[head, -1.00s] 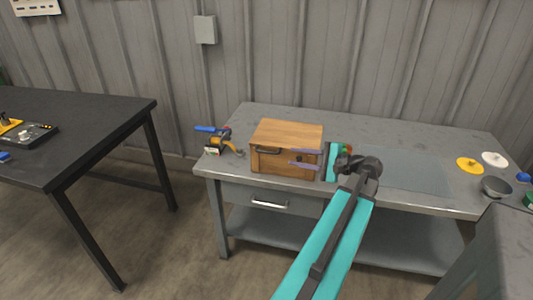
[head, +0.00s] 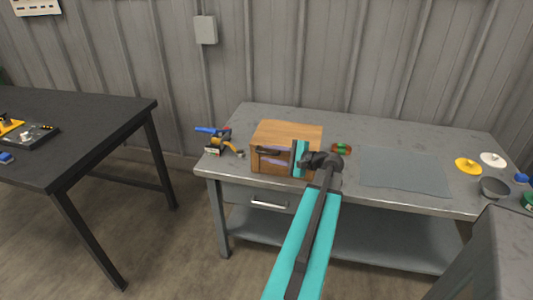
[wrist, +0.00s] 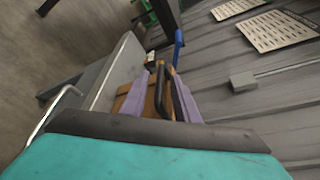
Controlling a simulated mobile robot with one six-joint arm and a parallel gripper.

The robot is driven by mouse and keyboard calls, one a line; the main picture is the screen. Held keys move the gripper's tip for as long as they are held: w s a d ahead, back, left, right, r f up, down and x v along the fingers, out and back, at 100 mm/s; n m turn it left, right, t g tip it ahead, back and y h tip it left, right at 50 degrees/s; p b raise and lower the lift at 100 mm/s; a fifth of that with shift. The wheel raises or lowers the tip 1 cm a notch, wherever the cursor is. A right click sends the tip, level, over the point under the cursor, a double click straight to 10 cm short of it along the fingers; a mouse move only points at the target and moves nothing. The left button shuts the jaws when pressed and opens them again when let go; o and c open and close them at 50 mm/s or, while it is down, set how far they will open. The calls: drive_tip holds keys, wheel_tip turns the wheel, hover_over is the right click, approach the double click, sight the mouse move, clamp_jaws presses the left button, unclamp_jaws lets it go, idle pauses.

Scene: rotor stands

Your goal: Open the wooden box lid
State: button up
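The wooden box (head: 290,133) stands on the grey metal workbench with its lid closed. Its dark handle (head: 267,151) is on the front face, near the left side and the lid's edge. My gripper (head: 264,156) reaches in from the right, close before the front face, and partly covers the box front. In the wrist view its two purple fingers (wrist: 167,76) are spread apart, with the dark handle (wrist: 159,92) between them. I cannot tell whether either finger touches the handle.
A clamp-like tool with a blue handle (head: 207,130) lies left of the box. A small green and red item (head: 341,149) is to its right, beside a grey mat (head: 405,172). A bowl (head: 494,187) and coloured discs stand far right. A drawer handle (head: 268,204) sits below.

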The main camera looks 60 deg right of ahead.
drive_tip(key=shift+x, duration=0.8)
clamp_jaws()
drive_tip(key=shift+r, duration=0.2)
